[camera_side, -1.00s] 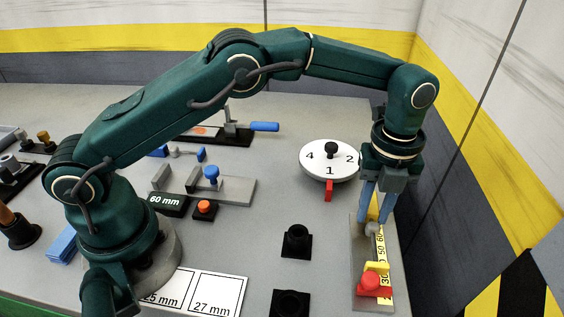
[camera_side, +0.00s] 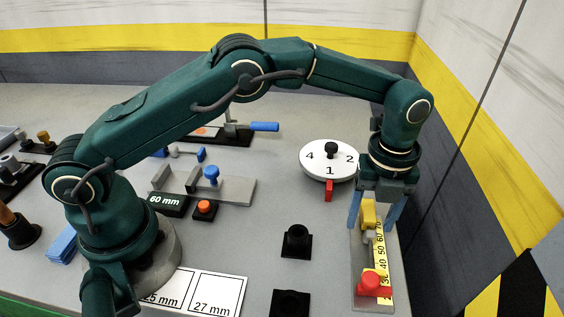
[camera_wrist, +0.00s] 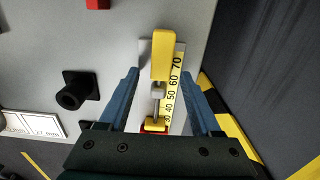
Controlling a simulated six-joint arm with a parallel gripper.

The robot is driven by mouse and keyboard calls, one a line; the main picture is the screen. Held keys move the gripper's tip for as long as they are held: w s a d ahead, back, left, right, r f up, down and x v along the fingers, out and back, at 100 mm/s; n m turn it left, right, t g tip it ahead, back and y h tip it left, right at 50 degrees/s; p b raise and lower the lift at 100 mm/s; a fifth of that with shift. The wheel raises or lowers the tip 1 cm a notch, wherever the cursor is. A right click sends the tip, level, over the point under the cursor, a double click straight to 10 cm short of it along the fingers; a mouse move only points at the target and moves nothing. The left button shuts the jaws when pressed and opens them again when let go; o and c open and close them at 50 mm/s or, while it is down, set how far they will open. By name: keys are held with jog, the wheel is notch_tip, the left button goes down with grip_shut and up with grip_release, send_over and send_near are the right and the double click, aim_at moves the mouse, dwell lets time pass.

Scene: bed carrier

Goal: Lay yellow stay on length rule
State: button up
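The yellow stay (camera_wrist: 161,57) has a long yellow block at one end, a grey middle part and a smaller yellow piece at the other end. It lies lengthwise on the length rule (camera_wrist: 180,57), beside the printed numbers. In the side view the stay's yellow block (camera_side: 368,215) shows below my gripper (camera_side: 373,224), and the rule (camera_side: 361,262) runs towards the front. My gripper is open, with one blue finger on each side of the stay and visible gaps between. In the wrist view the gripper (camera_wrist: 163,80) straddles the stay. Its underside is hidden.
A red knob block (camera_side: 374,286) sits at the rule's front end. A white numbered dial (camera_side: 316,165) with a red tab stands behind and left. Black sockets (camera_side: 296,241) stand left of the rule. The striped wall is close on the right.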

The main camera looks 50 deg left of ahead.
jog(key=shift+r, duration=0.1)
jog(key=shift+r, duration=2.5)
